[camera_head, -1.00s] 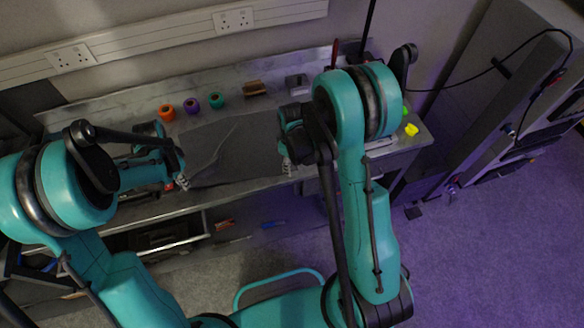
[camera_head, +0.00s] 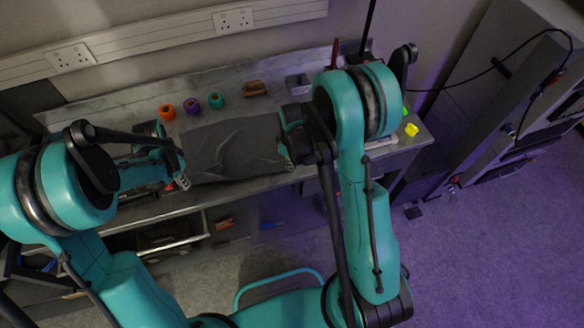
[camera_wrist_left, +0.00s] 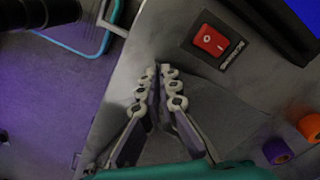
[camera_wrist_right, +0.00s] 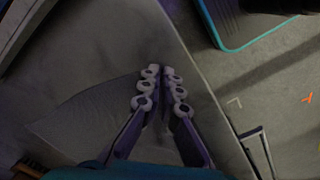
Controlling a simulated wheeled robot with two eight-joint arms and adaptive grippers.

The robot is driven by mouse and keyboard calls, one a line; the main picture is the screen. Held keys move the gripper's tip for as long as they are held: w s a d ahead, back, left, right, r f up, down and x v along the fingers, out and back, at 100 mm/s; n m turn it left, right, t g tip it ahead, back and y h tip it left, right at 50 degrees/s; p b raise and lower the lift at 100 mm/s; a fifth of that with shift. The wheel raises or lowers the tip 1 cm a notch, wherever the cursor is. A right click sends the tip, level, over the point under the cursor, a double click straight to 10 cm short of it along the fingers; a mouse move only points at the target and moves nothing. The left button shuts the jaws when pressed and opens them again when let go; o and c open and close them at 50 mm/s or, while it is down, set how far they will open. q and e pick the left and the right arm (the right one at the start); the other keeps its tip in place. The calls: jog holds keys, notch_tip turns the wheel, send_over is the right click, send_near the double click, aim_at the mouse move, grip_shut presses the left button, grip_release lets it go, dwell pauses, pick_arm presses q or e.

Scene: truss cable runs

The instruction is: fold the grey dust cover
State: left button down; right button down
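The grey dust cover (camera_head: 232,150) lies rumpled on the metal bench, with loose creases toward its right end. My left gripper (camera_head: 181,181) is at its near left corner. In the left wrist view the fingertips (camera_wrist_left: 164,72) are together, with grey cloth (camera_wrist_left: 225,105) beside and between the fingers. My right gripper (camera_head: 289,162) is at the near right corner. In the right wrist view its fingertips (camera_wrist_right: 161,73) are together, with cloth (camera_wrist_right: 85,118) running in between the fingers. My right forearm hides part of the cover's right end.
Orange (camera_head: 167,111), purple (camera_head: 192,106) and teal (camera_head: 216,101) rolls, a brown wooden item (camera_head: 254,89) and a grey tray (camera_head: 298,84) stand along the back. A yellow item (camera_head: 411,130) lies at the right end. A red switch (camera_wrist_left: 210,40) is near my left gripper.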

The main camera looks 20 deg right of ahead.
dwell(0.6)
jog(key=shift+r, duration=2.5)
